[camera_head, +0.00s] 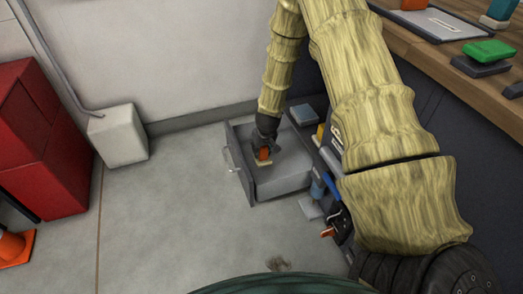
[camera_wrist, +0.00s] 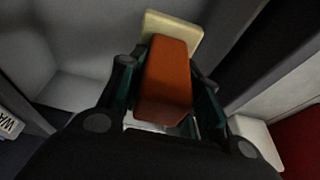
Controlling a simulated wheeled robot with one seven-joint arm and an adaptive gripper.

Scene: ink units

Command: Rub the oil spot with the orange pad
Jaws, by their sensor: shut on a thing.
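The orange pad (camera_wrist: 168,82) is an orange block with a cream face at its far end. My gripper (camera_wrist: 165,95) is shut on its orange block, one finger on each side. In the head view the pad (camera_head: 264,154) shows small and partly hidden below my gripper (camera_head: 265,138), inside or just over the open grey drawer (camera_head: 285,183). I cannot tell whether the pad touches the drawer's bottom. A dark smudge, the oil spot (camera_head: 278,264), lies on the concrete floor in front of the drawer, apart from the pad.
The drawer's walls surround my gripper. Tools and a blue bottle (camera_head: 318,187) stand right of it. A white box (camera_head: 118,136), a red cabinet (camera_head: 45,140) and an orange cone (camera_head: 12,247) are at left. The wooden worktop (camera_head: 450,60) is at right. The middle floor is clear.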

